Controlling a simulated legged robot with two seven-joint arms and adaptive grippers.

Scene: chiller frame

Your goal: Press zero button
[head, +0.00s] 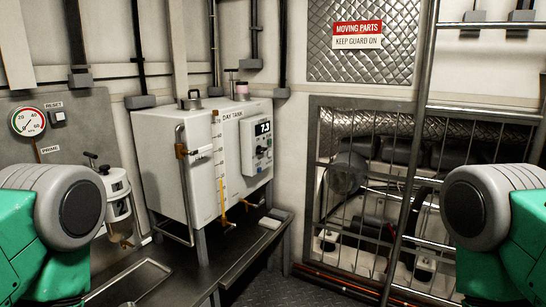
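A pale control panel (257,148) is on the right part of the white day tank (172,160), near the middle of the view. Its dark display (263,128) reads about 7.3. Small knobs and buttons sit below the display, but their labels are too small to read, so I cannot tell which one is the zero button. Green and grey links of my arms show at the left and right edges. Neither of my grippers is in view.
A gauge (28,122) and a button labelled RESET (58,117) are on the left wall plate. A dark bench (190,270) runs below the tank. A metal ladder (413,150) and a barred guard (318,190) stand at right. Dark floor (285,288) shows between them.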

